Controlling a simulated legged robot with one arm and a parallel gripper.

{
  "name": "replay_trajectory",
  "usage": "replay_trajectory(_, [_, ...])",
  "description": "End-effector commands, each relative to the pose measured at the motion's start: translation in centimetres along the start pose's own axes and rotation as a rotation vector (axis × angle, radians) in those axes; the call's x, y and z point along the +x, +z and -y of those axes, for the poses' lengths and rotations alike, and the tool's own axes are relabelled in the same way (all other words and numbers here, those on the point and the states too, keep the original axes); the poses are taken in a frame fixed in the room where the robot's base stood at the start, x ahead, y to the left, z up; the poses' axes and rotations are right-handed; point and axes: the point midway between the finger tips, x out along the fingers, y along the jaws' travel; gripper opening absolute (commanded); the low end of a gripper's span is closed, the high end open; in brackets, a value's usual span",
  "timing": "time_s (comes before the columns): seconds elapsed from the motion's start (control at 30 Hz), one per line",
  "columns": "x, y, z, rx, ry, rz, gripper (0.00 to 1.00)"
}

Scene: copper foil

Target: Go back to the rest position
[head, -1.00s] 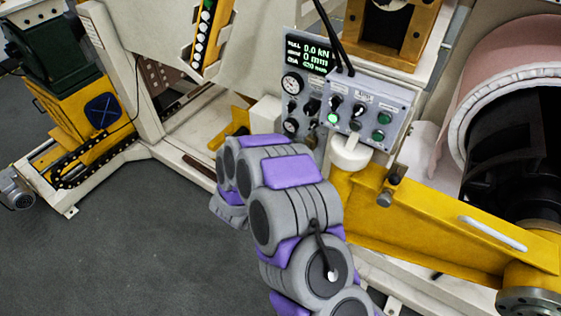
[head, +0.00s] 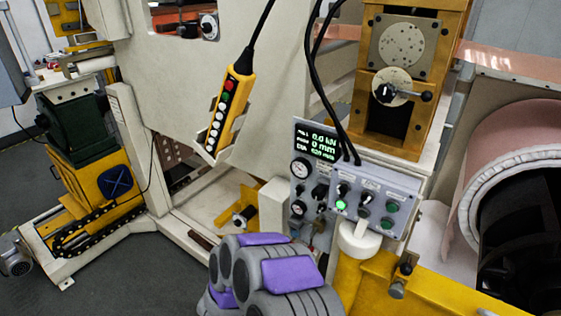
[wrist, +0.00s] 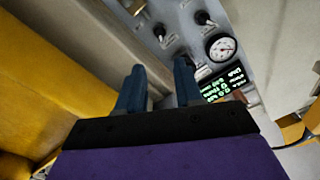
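My gripper (wrist: 158,88) shows in the wrist view with its two blue fingers apart and nothing visible between them. It points toward the grey control panel (wrist: 185,40), with a gauge, switches and a green-lit display beyond the fingertips. In the head view my grey and purple arm reaches up from the bottom edge, below the control panel (head: 376,196). The gripper itself is hidden there. One button on the panel glows green.
A yellow pendant (head: 230,108) hangs on a cable left of the panel. A yellow beam (head: 440,295) runs at lower right, beside a large copper foil roll (head: 515,150). A yellow and green motor unit (head: 95,180) stands at left. Open grey floor (head: 130,275) lies at lower left.

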Motion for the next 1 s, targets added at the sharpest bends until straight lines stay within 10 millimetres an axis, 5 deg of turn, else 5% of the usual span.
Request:
replay_trajectory(0.23, [0.6,1.1,2.1,0.068,0.011,0.174,0.35])
replay_trajectory(0.5, [-1.0,1.6,8.6,0.148,-0.072,0.612,0.35])
replay_trajectory(0.77, [-5.7,-1.9,12.3,0.077,-0.232,0.966,0.35])
replay_trajectory(1.0, [-10.9,-7.1,10.6,-0.119,-0.363,1.221,0.35])
